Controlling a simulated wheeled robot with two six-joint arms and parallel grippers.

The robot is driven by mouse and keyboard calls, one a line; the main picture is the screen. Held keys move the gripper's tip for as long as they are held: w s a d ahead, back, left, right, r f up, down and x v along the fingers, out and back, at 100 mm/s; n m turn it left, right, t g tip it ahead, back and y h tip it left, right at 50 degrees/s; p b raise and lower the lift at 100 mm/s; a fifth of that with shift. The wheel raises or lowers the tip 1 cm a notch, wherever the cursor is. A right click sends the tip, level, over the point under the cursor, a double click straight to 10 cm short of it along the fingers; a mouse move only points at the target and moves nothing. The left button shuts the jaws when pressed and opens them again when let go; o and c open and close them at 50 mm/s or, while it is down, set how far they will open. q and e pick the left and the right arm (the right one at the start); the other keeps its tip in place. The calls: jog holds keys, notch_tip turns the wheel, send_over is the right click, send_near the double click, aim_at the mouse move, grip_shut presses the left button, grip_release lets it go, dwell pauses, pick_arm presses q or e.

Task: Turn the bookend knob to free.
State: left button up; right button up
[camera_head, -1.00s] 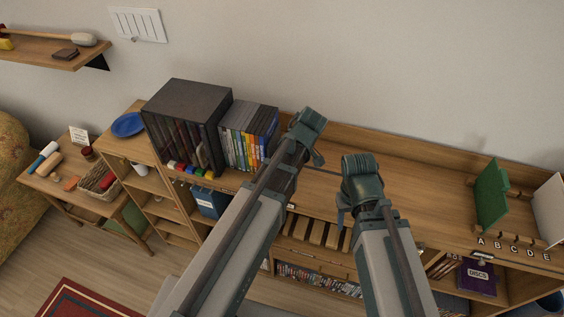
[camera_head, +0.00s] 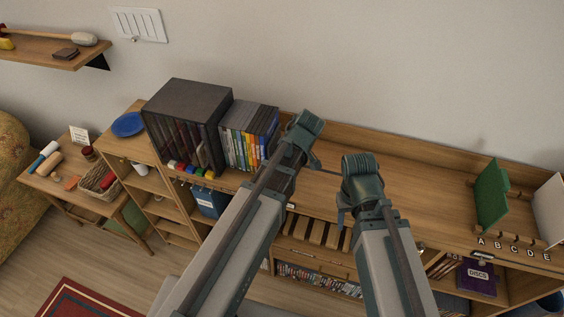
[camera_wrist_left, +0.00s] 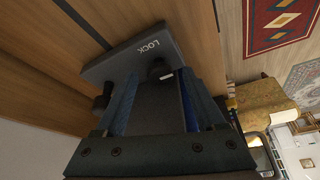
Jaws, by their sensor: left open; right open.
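The grey bookend plate (camera_wrist_left: 130,57), printed LOCK, lies ahead in the left wrist view. Its dark round knob (camera_wrist_left: 158,68) has a white mark, pointing toward the right of that picture. My left gripper (camera_wrist_left: 158,82) is open, one blue finger on each side of the knob; whether they touch it I cannot tell. In the head view, the left arm reaches beside the row of DVD cases (camera_head: 246,138) and hides the bookend and the left fingers. My right gripper (camera_head: 343,212) is open and empty near the shelf's front edge, partly hidden by its own arm.
A dark cabinet (camera_head: 186,118) stands left of the DVD cases. A green divider (camera_head: 491,195) and a white panel (camera_head: 550,209) stand at the right end. The wooden shelf top (camera_head: 420,190) between is clear, with a raised back ledge.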

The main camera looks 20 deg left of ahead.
pick_arm(q)
jog(key=p+v, duration=1.2)
jog(key=v, duration=0.1)
jog(key=shift+r+p, duration=0.35)
jog(key=shift+r, duration=0.05)
jog(key=shift+d, duration=0.1)
jog(key=s+d+f+m+g+h+b, duration=0.1)
jog(key=s+d+f+m+b, duration=0.2)
jog(key=s+f+m+b, duration=0.3)
jog(key=s+d+f+m+g+h+b, duration=0.1)
jog(key=s+d+f+m+h+b, duration=0.1)
jog(key=s+f+m+b, duration=0.4)
notch_tip(320, 180, down, 3)
jog(key=d+m+b, duration=0.1)
jog(key=m, duration=0.3)
jog(key=shift+d+r+m, duration=0.2)
jog(key=shift+m, duration=0.2)
